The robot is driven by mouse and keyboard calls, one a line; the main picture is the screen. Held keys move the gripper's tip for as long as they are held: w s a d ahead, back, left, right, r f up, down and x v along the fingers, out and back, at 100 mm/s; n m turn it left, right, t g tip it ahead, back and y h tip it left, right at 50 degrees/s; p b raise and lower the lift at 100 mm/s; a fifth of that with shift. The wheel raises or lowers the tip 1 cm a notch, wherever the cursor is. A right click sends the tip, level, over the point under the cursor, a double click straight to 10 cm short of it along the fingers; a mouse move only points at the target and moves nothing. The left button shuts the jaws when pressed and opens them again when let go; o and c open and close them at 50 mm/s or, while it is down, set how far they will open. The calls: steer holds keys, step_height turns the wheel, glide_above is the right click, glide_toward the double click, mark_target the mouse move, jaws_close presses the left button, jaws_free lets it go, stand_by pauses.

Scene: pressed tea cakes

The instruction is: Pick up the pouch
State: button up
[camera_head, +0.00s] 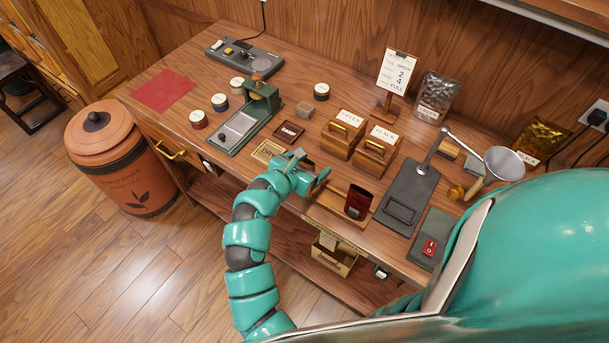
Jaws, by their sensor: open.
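Two foil pouches stand at the back right of the wooden counter. One is a dark silver pouch (437,92) with a label that reads GREEN. The other is a gold pouch (542,137) with a label that seems to read BLACK, partly behind the metal scoop. A small dark red container with a black top (356,203), which I cannot tell to be a pouch or a cup, stands in a wooden tray (326,202) at the front. My gripper (311,166) is open and empty over the counter's front part, left of this red container and far from both foil pouches.
Two wooden boxes (376,153) marked GREEN and BLACK, a sign stand (396,75), a grey lever device (407,190) and a round metal scoop (503,164) crowd the right side. A green press (247,120) stands left. A terracotta bin (120,165) is on the floor.

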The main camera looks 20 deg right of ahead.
steer(key=c, duration=1.1)
steer(key=shift+o, duration=0.2)
